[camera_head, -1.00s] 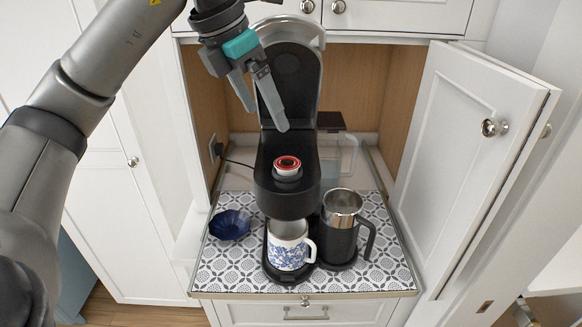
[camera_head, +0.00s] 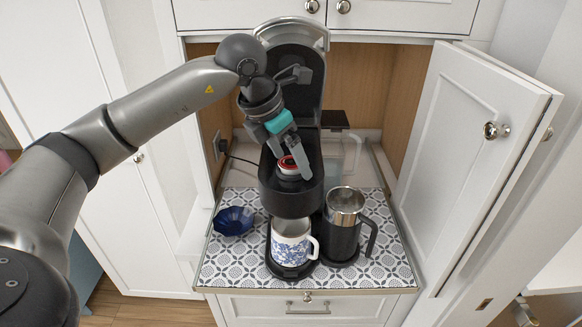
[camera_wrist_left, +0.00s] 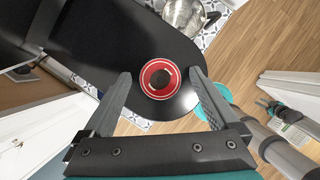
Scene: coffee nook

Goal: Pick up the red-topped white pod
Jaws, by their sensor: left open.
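The red-topped white pod (camera_head: 288,165) sits in the pod holder of the black coffee machine (camera_head: 290,199), whose lid stands open. In the left wrist view the pod (camera_wrist_left: 160,79) shows its red top with a dark centre. My left gripper (camera_head: 294,173) is open right at the pod. In the left wrist view its two fingers (camera_wrist_left: 160,76) lie on either side of the pod, with a gap on each side. Nothing is held.
A blue-patterned white mug (camera_head: 291,246) stands under the machine's spout. A dark and steel jug (camera_head: 342,226) stands to its right, a blue fluted bowl (camera_head: 233,221) to its left. The open cabinet door (camera_head: 469,150) bounds the right side.

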